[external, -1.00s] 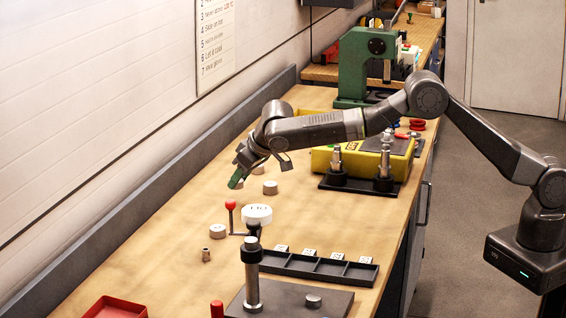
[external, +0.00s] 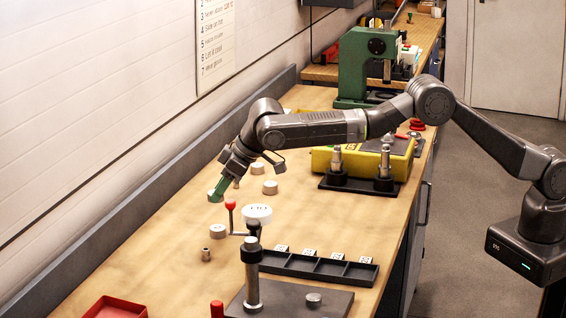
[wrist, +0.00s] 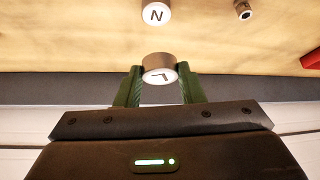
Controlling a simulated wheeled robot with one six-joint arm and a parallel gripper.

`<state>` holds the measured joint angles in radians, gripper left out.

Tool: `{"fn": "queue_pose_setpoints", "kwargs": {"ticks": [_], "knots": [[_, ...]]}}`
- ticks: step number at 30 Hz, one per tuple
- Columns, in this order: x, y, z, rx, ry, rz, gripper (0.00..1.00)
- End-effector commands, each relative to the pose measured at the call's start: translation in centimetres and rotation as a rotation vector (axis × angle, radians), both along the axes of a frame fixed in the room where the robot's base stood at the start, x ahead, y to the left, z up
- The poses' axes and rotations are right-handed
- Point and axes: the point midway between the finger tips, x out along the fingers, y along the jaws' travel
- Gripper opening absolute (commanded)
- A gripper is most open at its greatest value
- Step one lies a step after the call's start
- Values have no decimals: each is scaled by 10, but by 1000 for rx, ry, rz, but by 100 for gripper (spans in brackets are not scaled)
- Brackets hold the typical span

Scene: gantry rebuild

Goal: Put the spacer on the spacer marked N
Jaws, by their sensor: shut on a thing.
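My gripper (wrist: 159,90) has green fingers and is shut on a grey spacer with a white face (wrist: 159,73), whose mark looks like an L or a 7. In the external view my gripper (external: 216,192) points down at the left side of the bench, with the held spacer small at its tips. The spacer marked N (wrist: 156,12) stands upright straight ahead at the top of the wrist view, apart from the held one. In the external view it looks to be the spacer (external: 218,231) beside the small metal bushing (external: 206,254).
Two more spacers (external: 270,187) (external: 257,168) stand right of my gripper. A red-knobbed lever (external: 230,206) and a white round piece (external: 257,212) stand close by. A black compartment tray (external: 318,268) and red tray (external: 115,308) lie nearer the camera.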

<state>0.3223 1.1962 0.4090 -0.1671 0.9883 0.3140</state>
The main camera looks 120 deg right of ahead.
Motion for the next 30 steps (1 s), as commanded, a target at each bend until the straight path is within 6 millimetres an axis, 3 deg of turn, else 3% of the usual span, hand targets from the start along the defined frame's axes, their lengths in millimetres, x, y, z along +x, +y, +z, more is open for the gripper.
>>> {"fn": "queue_pose_setpoints", "kwargs": {"ticks": [3, 16, 28, 29, 30], "knots": [[-1, 0, -20, 1, 2, -1, 12], [-1, -1, -67, 0, 1, -3, 12], [0, -1, -75, 0, -1, -2, 12], [0, -1, -74, 0, -1, -2, 41], [0, -1, -74, 0, -1, -2, 49]]}}
